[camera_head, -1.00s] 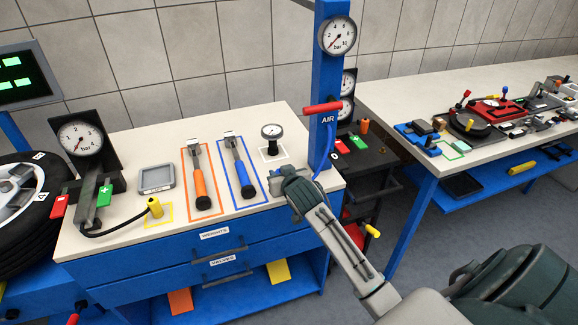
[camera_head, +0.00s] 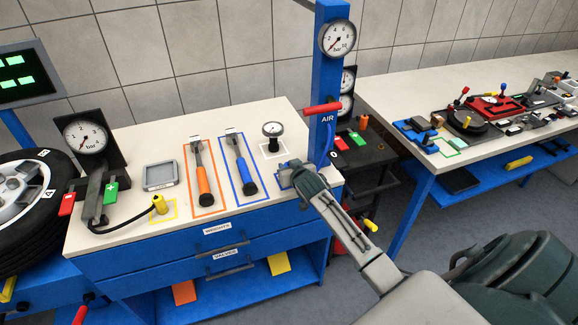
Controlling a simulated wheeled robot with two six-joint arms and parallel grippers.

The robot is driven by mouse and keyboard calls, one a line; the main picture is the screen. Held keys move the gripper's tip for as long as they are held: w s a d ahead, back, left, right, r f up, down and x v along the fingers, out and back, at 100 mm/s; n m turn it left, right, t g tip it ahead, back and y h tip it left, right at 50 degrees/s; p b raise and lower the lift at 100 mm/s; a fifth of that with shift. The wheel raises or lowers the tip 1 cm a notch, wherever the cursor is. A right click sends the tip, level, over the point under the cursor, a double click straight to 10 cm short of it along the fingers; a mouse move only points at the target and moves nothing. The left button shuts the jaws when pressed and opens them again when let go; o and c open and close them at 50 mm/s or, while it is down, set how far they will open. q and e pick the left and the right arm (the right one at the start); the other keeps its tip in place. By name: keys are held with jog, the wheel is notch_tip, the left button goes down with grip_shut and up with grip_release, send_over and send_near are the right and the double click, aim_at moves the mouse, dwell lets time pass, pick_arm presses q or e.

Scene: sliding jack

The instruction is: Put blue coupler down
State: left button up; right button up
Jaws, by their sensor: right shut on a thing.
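My right gripper (camera_head: 288,173) is low over the right end of the workbench top (camera_head: 120,240), beside the blue post (camera_head: 322,90). It is shut on the blue coupler, which is mostly hidden by my gripper and wrist. A bit of blue shows beside the fingers, and I cannot tell whether it is coupler or bench marking. I also cannot tell whether the coupler touches the bench. My left gripper is not in view.
A round gauge (camera_head: 272,130) stands just behind my gripper. A blue-handled tool (camera_head: 244,175) and an orange-handled tool (camera_head: 202,180) lie to its left. A yellow coupler (camera_head: 160,204) stands further left. A red lever (camera_head: 322,108) sticks out from the post.

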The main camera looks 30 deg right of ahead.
jog(key=o, duration=1)
jog(key=shift+s+a+r, duration=0.1)
jog(key=shift+s+r, duration=0.05)
jog(key=shift+s, duration=0.4)
jog(key=b+v, duration=0.2)
jog(key=v, duration=0.9)
jog(key=shift+b, duration=0.3)
